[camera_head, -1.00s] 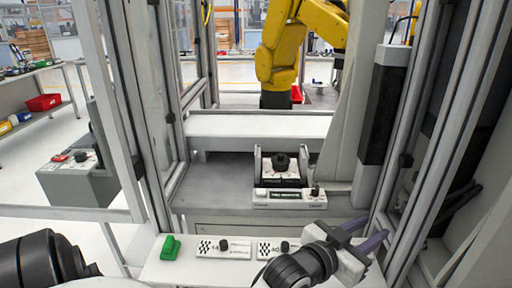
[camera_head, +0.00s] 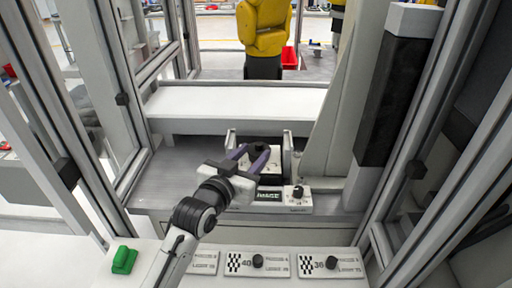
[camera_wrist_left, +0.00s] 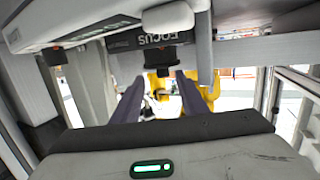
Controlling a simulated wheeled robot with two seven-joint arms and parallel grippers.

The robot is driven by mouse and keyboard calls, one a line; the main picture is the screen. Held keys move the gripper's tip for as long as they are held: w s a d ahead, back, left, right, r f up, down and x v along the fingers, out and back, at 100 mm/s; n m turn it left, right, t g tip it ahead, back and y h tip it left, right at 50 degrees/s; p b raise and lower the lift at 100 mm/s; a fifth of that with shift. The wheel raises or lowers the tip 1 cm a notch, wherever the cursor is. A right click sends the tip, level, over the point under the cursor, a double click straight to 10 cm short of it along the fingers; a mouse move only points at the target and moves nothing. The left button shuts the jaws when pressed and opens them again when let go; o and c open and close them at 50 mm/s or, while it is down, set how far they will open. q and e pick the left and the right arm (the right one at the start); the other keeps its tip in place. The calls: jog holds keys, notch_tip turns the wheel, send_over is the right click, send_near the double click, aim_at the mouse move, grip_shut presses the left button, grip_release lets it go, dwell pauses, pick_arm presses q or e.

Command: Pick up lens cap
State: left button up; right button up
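My left gripper (camera_head: 254,154) reaches in over the grey bench, at a black-and-white fixture (camera_head: 302,206). Its two purple fingers stand apart; the wrist view also shows the gripper (camera_wrist_left: 158,88) open with nothing between the fingers. A dark round piece (camera_head: 263,147), possibly the lens cap, shows at the fingertips in the fixture; the fingers partly cover it and I cannot tell contact. In the wrist view a black block (camera_wrist_left: 155,55) sits beyond the fingers under a "FOCUS" label. Another small black knob (camera_head: 298,191) is on the fixture's front. My right gripper is not in view.
Several white checkered plates, two with black knobs (camera_head: 257,261) (camera_head: 331,262), lie on the front ledge. A green object (camera_head: 124,259) is at the ledge's left. Frame posts and a grey slanted panel (camera_head: 335,140) border the bench. The bench left of the fixture is clear.

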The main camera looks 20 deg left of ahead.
aim_at(257, 146)
pick_arm(q)
jog(key=w, duration=0.5)
jog(key=shift+w+f+p, duration=0.25)
jog(key=shift+w+p, duration=0.05)
grip_shut()
